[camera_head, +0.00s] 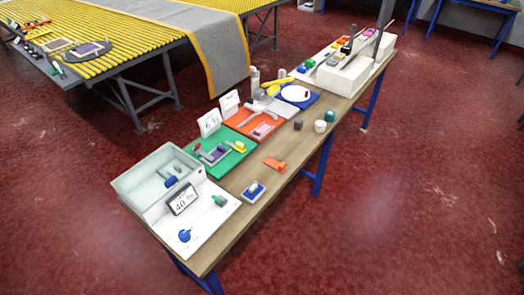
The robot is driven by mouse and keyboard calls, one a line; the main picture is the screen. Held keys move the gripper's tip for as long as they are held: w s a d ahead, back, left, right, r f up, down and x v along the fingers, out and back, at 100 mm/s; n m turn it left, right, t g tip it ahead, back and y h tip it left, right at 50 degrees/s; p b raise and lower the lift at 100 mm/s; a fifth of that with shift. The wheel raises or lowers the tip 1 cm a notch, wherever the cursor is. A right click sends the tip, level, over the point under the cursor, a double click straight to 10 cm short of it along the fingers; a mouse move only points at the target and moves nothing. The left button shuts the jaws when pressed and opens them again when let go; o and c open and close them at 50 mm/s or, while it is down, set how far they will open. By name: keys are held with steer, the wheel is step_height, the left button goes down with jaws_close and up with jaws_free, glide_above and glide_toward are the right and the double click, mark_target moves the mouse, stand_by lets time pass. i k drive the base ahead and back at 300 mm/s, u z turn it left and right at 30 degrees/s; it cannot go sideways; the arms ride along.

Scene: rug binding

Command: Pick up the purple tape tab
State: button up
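Several small purple pieces show, and I cannot tell from their size which one is the tape tab. One purple piece (262,130) lies on the red mat (240,122) in the middle of the wooden table. Another purple piece (214,154) lies in a grey holder on the green mat (232,160), nearer to me. A purple pad (88,48) lies on the yellow roller table at the upper left. A small purple spot (368,32) shows at the table's far end. My gripper is not in view.
The wooden table (306,163) has blue legs.

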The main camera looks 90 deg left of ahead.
mark_target(221, 151)
steer(key=i, duration=0.7)
steer(key=z, duration=0.6)
steer(key=k, duration=0.1)
steer(key=u, duration=3.45)
steer(key=k, duration=0.15)
steer(key=u, duration=1.35)
steer(key=i, duration=1)
steer(key=u, duration=0.35)
